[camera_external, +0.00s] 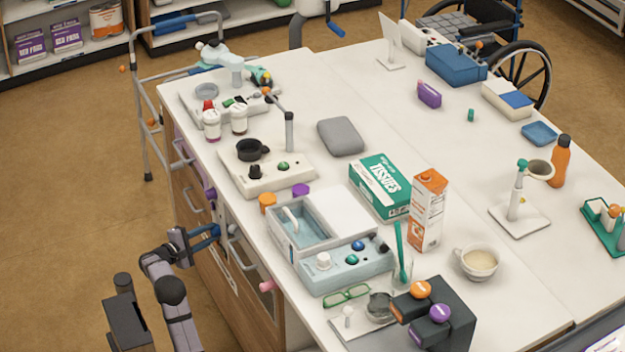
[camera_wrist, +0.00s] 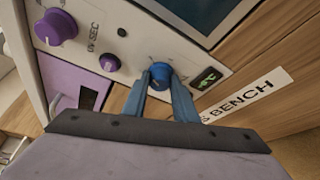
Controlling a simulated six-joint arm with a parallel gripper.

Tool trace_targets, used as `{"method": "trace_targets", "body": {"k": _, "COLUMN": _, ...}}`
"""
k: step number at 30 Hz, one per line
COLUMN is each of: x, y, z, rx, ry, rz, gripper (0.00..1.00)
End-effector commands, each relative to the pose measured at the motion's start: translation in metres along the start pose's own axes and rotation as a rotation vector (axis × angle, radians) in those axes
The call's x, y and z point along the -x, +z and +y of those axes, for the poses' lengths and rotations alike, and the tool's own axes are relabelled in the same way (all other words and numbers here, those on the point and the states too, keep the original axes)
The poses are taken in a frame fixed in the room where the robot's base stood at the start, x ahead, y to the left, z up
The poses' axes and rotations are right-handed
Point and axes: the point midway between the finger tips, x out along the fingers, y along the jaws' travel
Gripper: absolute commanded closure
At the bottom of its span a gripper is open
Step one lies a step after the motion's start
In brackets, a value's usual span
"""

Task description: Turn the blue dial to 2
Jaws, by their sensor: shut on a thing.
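In the wrist view, the blue dial (camera_wrist: 160,74) sits on a white panel (camera_wrist: 133,50) on the bench's wooden front. My gripper (camera_wrist: 160,88) has its two blue fingers closed on the dial, one on each side. A small dark display with a green mark (camera_wrist: 206,79) is just right of the dial; I cannot read a number on it. The dial's setting is not readable. In the external view, my gripper (camera_external: 207,239) reaches the drawer front at the left side of the bench, and the blue dial cannot be made out there.
The wrist view shows a large purple knob (camera_wrist: 56,27), a small purple knob (camera_wrist: 109,62) and a dark screen (camera_wrist: 205,14) near the dial. A "BENCH" label (camera_wrist: 245,95) is to the right. Drawer handles (camera_external: 236,248) stick out close to my gripper.

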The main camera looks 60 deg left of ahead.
Motion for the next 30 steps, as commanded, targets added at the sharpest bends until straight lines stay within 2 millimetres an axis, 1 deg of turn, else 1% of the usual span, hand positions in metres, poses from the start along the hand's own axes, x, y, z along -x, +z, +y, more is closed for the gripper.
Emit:
{"method": "trace_targets", "body": {"k": 1, "x": -0.0008, "y": -0.0026, "z": -0.0076, "rx": -0.025, "ry": 0.009, "rz": -0.001, "gripper": 0.97}}
{"method": "trace_targets", "body": {"k": 12, "x": 0.0, "y": -0.0007, "z": -0.0037, "rx": -0.127, "ry": 0.05, "rz": -0.001, "gripper": 0.97}}
{"method": "trace_targets", "body": {"k": 26, "x": 0.0002, "y": -0.0001, "z": -0.0022, "rx": -0.136, "ry": 0.053, "rz": -0.001, "gripper": 0.97}}
{"method": "trace_targets", "body": {"k": 27, "x": 0.0002, "y": -0.0001, "z": -0.0022, "rx": -0.136, "ry": 0.053, "rz": -0.001, "gripper": 0.7}}
{"method": "trace_targets", "body": {"k": 29, "x": 0.0002, "y": -0.0001, "z": -0.0021, "rx": -0.136, "ry": 0.054, "rz": -0.001, "gripper": 0.56}}
{"method": "trace_targets", "body": {"k": 30, "x": 0.0002, "y": -0.0002, "z": -0.002, "rx": -0.135, "ry": 0.054, "rz": -0.001, "gripper": 0.56}}
